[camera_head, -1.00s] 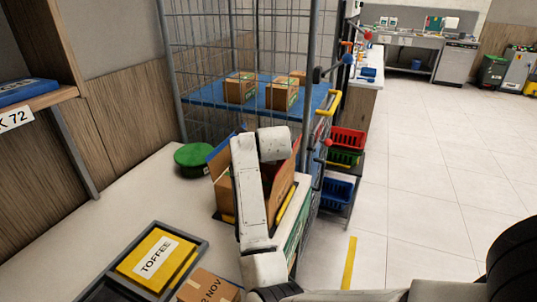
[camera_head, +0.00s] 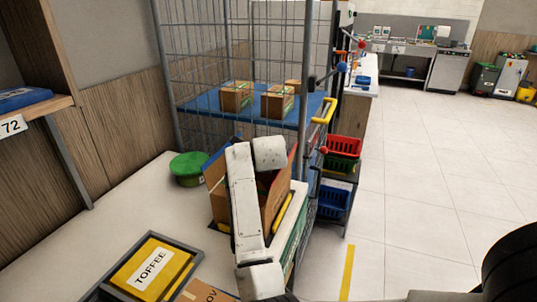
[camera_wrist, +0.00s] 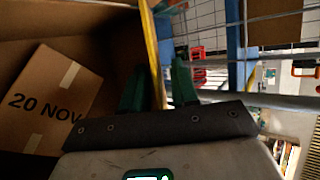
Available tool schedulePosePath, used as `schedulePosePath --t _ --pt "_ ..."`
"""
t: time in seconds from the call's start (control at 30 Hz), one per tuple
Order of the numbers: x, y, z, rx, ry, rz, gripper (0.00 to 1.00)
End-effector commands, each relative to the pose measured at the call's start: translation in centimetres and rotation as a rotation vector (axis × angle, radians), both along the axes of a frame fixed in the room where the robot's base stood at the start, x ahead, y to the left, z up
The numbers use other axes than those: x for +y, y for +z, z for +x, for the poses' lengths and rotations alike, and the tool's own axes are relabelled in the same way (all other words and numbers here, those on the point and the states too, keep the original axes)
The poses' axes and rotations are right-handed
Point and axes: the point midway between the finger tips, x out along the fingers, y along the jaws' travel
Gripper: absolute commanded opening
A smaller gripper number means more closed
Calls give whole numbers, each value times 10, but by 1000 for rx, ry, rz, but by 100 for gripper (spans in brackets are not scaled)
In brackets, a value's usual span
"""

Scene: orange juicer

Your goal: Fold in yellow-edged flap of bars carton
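The open bars carton (camera_head: 221,203) stands on the white bench in the head view, partly hidden by my arm. A blue-edged flap (camera_head: 215,165) stands at its left and a red-edged flap (camera_head: 291,168) at its right. In the wrist view the yellow-edged flap (camera_wrist: 152,55) stands up along the side of the carton's interior (camera_wrist: 60,25). My gripper (camera_wrist: 157,85) has its green fingers on either side of this flap, apart, with a gap visible on the right. A small box marked 20 NOV (camera_wrist: 50,97) lies inside the carton. The head view hides my fingertips.
A tray (camera_head: 190,245) with a yellow TOFFEE box (camera_head: 150,268) lies nearer. A wire cage (camera_head: 200,50) with a blue shelf (camera_head: 205,103) stands behind. Open floor lies to the right.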

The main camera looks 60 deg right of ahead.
Motion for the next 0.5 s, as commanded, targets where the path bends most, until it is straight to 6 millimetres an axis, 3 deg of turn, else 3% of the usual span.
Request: schedulePosePath --t 0.23,0.5 --pt "-1 31 0 -6 -2 -3 29" --pt "20 77 -33 -8 -2 -3 29"
